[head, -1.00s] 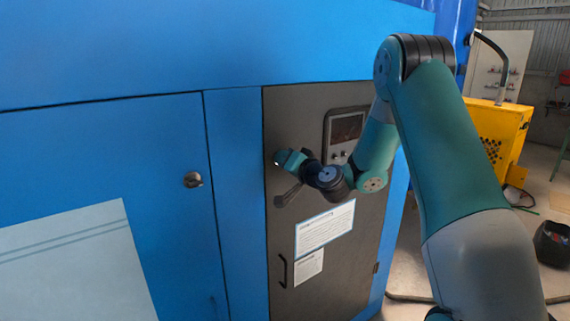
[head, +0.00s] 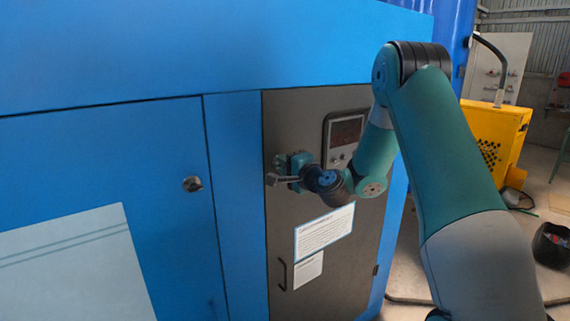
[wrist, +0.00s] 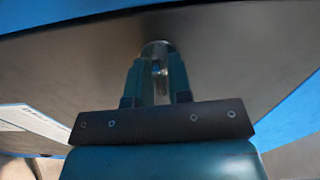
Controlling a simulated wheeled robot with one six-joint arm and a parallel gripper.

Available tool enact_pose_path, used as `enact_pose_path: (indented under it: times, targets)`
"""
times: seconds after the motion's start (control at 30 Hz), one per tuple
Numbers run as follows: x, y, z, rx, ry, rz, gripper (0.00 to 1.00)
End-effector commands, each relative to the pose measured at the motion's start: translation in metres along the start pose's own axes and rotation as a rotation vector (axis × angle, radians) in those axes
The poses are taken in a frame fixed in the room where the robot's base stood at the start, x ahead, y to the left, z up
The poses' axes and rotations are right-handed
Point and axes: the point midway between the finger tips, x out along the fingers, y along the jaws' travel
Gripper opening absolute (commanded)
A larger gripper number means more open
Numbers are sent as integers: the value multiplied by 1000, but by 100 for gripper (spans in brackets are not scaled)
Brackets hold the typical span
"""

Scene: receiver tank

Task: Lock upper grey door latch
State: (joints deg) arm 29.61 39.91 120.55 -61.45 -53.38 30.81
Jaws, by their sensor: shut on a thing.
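The grey door (head: 330,240) stands closed in the blue cabinet, right of centre in the head view. Its upper latch (wrist: 158,50) is a small round metal piece near the door's top left, seen at the fingertips in the wrist view. My gripper (wrist: 158,72) is shut on the latch, its two teal fingers on either side of it. In the head view, my gripper (head: 282,170) is up against the door's upper left and hides the latch. The latch's exact angle is hard to tell.
A display panel (head: 345,138) sits right of my gripper on the door. Below are white labels (head: 325,232) and a black handle (head: 282,273). A round latch (head: 193,184) is on the blue door to the left. A yellow cabinet (head: 497,135) stands far right.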

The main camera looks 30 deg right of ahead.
Motion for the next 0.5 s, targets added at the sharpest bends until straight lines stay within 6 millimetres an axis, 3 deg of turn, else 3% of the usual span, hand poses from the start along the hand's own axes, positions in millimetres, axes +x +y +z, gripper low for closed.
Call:
enact_pose_path:
  times: [0.5]
  targets:
    - [0,0,-1,74,4,-2,0]
